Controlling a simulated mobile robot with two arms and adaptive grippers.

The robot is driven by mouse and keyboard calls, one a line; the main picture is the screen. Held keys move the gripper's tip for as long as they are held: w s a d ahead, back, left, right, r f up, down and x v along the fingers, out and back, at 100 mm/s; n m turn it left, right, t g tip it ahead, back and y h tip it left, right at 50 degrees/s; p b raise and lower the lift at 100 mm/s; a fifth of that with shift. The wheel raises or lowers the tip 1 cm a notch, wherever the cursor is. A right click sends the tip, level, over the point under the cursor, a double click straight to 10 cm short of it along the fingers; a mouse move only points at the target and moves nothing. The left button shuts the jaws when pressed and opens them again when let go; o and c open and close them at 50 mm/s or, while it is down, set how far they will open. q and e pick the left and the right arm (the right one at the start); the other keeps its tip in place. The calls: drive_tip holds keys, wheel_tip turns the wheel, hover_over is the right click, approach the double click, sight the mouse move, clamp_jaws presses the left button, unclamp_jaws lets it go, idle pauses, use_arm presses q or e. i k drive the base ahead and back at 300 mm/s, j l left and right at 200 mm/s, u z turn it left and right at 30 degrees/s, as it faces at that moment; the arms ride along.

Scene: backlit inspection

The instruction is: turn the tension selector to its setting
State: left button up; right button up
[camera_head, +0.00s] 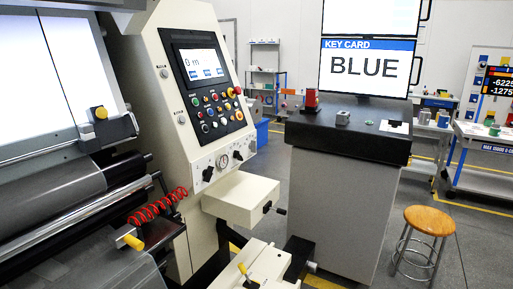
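The cream control console (160,75) of the machine stands left of centre. Its lower sloped strip carries a round white gauge (223,160), a black knob (207,174) to its left and another black knob (238,155) to its right. I cannot tell which one is the tension selector, and their markings are too small to read. Above them is a black panel with several coloured buttons (212,110) and a lit screen (201,64) reading "0 m". Neither of my grippers shows in the head view.
A cream box (241,198) juts out below the knobs. A red coiled hose (158,207) and metal rollers (60,195) lie at left. A dark-topped counter (345,138) bears a screen reading "KEY CARD BLUE" (367,66). A stool (427,220) stands at right on open floor.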

sight(252, 145)
drive_tip(key=i+l+u, duration=0.15)
drive_tip(key=u, duration=0.75)
drive_tip(key=i+l+u, duration=0.2)
drive_tip(key=l+u, duration=0.15)
drive_tip(key=l, duration=0.35)
drive_tip(key=i+l+u, duration=0.15)
drive_tip(key=l+u, duration=0.2)
drive_tip(key=l, duration=0.35)
drive_tip(key=l+u, duration=0.35)
drive_tip(key=l, duration=0.4)
